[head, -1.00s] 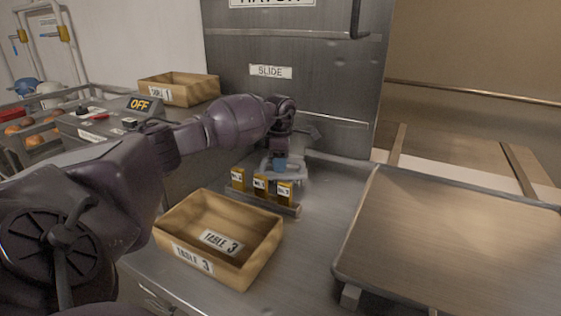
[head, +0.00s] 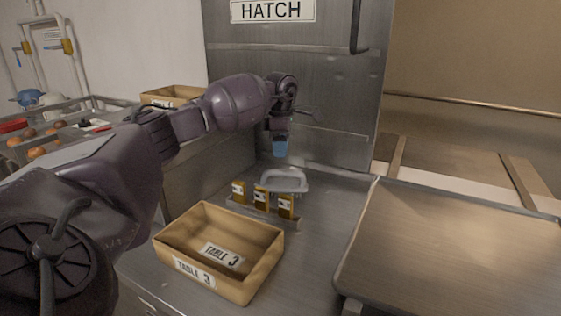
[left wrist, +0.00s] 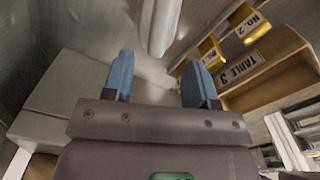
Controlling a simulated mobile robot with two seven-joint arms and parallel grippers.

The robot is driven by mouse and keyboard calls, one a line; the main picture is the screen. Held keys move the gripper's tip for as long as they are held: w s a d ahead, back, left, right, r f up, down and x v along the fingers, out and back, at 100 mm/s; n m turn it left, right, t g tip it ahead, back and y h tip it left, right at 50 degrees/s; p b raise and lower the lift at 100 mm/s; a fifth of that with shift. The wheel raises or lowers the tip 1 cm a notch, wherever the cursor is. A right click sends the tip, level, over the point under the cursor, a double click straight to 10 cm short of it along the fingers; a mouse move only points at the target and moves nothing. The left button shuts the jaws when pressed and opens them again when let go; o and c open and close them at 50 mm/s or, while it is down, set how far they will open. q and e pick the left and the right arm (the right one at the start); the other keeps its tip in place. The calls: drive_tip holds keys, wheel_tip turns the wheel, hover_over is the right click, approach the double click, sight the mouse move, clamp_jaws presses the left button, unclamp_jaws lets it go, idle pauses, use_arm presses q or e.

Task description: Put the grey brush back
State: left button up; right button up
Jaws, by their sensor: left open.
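A light grey handled piece (head: 284,180), which appears to be the grey brush, rests on the steel counter behind the row of numbered yellow blocks. My left gripper (head: 280,149) is above it with blue fingertips pointing down, apart from it. In the left wrist view the gripper (left wrist: 158,70) is open with nothing between its fingers. A pale grey bar (left wrist: 162,22), probably the brush's handle, lies beyond the fingertips there. Its bristles cannot be made out. My right gripper is not in view.
Several yellow blocks (head: 261,195) stand in a low rack in front of the grey piece. An empty "TABLE 3" wooden box (head: 262,274) is nearer. The steel hatch wall (head: 330,90) rises close behind.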

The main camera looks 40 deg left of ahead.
use_arm(q)
drive_tip(key=shift+r, duration=1.5)
